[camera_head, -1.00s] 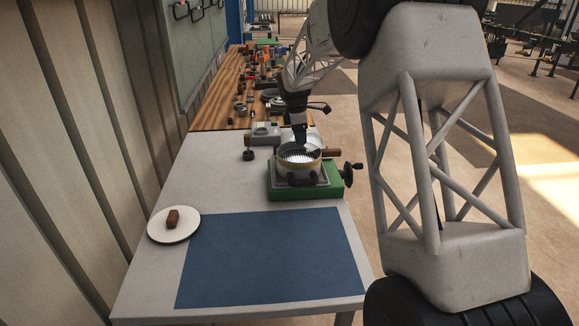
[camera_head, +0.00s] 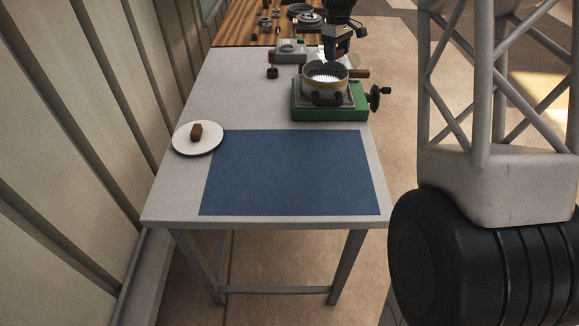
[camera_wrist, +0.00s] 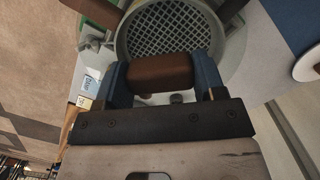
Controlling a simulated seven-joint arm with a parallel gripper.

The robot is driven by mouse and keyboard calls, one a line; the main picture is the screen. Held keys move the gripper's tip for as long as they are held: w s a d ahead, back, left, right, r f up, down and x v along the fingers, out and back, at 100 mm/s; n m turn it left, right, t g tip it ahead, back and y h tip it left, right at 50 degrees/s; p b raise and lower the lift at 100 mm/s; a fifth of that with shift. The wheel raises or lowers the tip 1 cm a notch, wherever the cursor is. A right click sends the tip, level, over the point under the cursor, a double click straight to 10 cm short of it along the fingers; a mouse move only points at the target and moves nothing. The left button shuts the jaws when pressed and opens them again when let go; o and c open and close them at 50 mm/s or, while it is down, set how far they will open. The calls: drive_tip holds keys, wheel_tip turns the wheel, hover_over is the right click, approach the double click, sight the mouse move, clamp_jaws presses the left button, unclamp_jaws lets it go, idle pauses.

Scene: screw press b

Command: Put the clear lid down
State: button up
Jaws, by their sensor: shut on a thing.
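My gripper (camera_head: 331,62) is low over the back of the round metal pot (camera_head: 326,86) on the green press base (camera_head: 320,116). In the wrist view my blue fingers (camera_wrist: 162,78) are shut on a brown bar-shaped handle (camera_wrist: 160,72), which looks like the grip of the clear lid. The lid's transparent disc is hard to make out, so I cannot tell whether it touches the pot. The pot's mesh floor (camera_wrist: 172,28) shows beyond the handle.
A blue mat (camera_head: 290,172) lies clear at the table's front. A black crank (camera_head: 376,96) sticks out right of the press. A grey box (camera_head: 290,50) stands behind.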

drive_tip(key=m, duration=0.1)
drive_tip(key=s+m, duration=0.1)
drive_tip(key=m, duration=0.1)
drive_tip(key=shift+s+d+r, duration=0.15)
drive_tip(key=shift+d, duration=0.05)
drive_tip(key=shift+s+a+m+g, duration=0.3)
drive_tip(key=shift+s+m, duration=0.35)
drive_tip(key=shift+m, duration=0.05)
drive_tip(key=s+a+f+n+t, duration=0.1)
drive_tip(key=s+a+f+n, duration=0.2)
drive_tip(key=s+a+n, duration=0.6)
drive_tip(key=s+a+f+n, duration=0.3)
drive_tip(key=s+a, duration=0.3)
drive_tip(key=s, duration=0.6)
drive_tip(key=s+a+f+n, duration=0.1)
drive_tip(key=s+f+n, duration=0.1)
drive_tip(key=s+n, duration=0.2)
drive_tip(key=s+a+f+n+t, duration=0.1)
drive_tip(key=s+n, duration=0.4)
drive_tip(key=s, duration=0.5)
drive_tip(key=s+a+f+n, duration=0.3)
drive_tip(key=s+f+n, duration=0.1)
drive_tip(key=s, duration=0.4)
drive_tip(key=shift+a+n, duration=0.2)
drive_tip(key=shift+n, duration=0.3)
drive_tip(key=shift+s+f+n, duration=0.2)
drive_tip(key=shift+s+n, duration=0.3)
drive_tip(key=shift+s, duration=0.25)
drive_tip(key=shift+w, duration=0.1)
